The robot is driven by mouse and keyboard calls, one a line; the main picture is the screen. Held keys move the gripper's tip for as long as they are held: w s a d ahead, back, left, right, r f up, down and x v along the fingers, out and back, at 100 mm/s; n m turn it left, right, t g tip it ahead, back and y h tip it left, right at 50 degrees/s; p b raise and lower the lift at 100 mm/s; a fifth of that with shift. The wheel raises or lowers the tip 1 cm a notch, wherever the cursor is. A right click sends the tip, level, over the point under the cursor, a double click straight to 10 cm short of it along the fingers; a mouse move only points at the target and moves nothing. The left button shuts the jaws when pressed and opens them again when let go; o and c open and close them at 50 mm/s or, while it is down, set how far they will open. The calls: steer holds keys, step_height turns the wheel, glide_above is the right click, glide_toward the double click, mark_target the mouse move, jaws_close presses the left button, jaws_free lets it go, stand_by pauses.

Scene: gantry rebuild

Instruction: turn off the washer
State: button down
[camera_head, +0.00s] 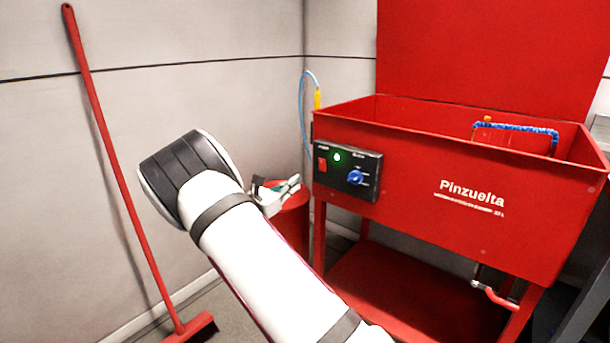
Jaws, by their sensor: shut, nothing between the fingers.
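The red washer (420,213) is an open-topped basin on legs, labelled Pinzuelta, at the right of the head view. A black control panel (341,190) sits on the left end of its front face. The panel has a red switch (322,165) at its left, a lit green light (337,156) and a blue knob (355,177). My gripper (294,184) is shut and empty, just left of the panel and pointing toward it. I cannot tell how far it is from the red switch. My arm hides part of the washer's left leg area.
A red bin (293,222) stands behind my gripper, left of the washer. A red broom (122,190) leans on the left wall. A blue hose (301,105) with a yellow end hangs near the corner. A red lower shelf (410,295) spans the washer's legs.

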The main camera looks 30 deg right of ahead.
mark_target(322, 162)
steer(key=shift+w+a+f+n+t, duration=0.4)
steer(key=shift+w+a, duration=0.1)
steer(key=shift+w, duration=0.05)
steer(key=b+x, duration=0.5)
steer(key=x, duration=0.9)
steer(key=shift+r, duration=0.1)
steer(key=shift+d+r+p, duration=0.1)
steer(key=shift+r+p, duration=0.05)
steer(key=shift+p, duration=0.2)
